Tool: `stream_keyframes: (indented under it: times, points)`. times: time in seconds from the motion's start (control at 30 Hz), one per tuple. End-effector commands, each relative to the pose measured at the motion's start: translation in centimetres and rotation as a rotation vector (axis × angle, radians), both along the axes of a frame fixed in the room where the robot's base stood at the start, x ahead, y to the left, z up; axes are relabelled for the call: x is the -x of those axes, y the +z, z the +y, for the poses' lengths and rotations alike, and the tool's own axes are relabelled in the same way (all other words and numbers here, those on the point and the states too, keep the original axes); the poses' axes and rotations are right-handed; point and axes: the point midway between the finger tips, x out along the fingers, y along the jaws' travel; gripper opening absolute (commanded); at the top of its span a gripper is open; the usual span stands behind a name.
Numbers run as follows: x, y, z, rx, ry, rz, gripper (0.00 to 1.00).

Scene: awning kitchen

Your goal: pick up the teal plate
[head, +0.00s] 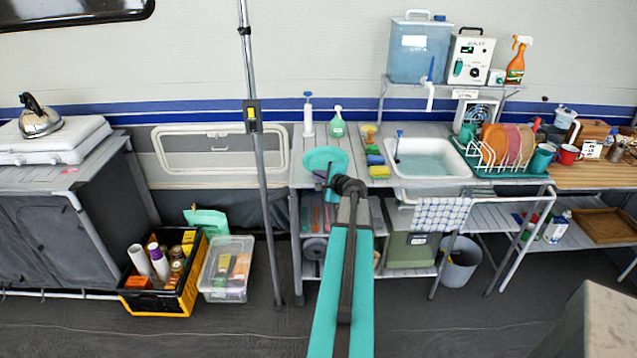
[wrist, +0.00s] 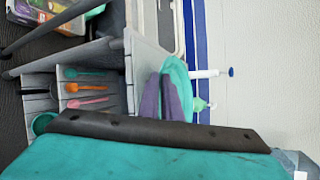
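The teal plate (head: 325,157) is at the left end of the grey counter, near its front edge, lying roughly level. In the wrist view the plate (wrist: 178,72) shows as a narrow ellipse. My gripper (head: 325,175) is at the plate's near rim. Its two purple fingers (wrist: 161,96) are close together with the rim between them, so it looks shut on the plate. The fingers hide part of the rim. Whether the plate rests on the counter or is slightly above it, I cannot tell.
A white dispenser (head: 308,117) and a green soap bottle (head: 338,123) stand behind the plate. Sponges (head: 376,160) and the sink (head: 430,160) are to the right. A vertical pole (head: 262,190) stands left of the counter. Shelves with utensils (wrist: 85,88) are below.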

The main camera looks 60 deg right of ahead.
Motion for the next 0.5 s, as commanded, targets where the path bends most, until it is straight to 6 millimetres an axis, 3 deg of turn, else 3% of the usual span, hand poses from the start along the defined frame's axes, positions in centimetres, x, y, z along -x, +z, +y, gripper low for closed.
stream_keyframes:
  times: [0.5]
  points:
    - [10.6,0.6,-1.0,0.002,-0.005,0.001,0.0]
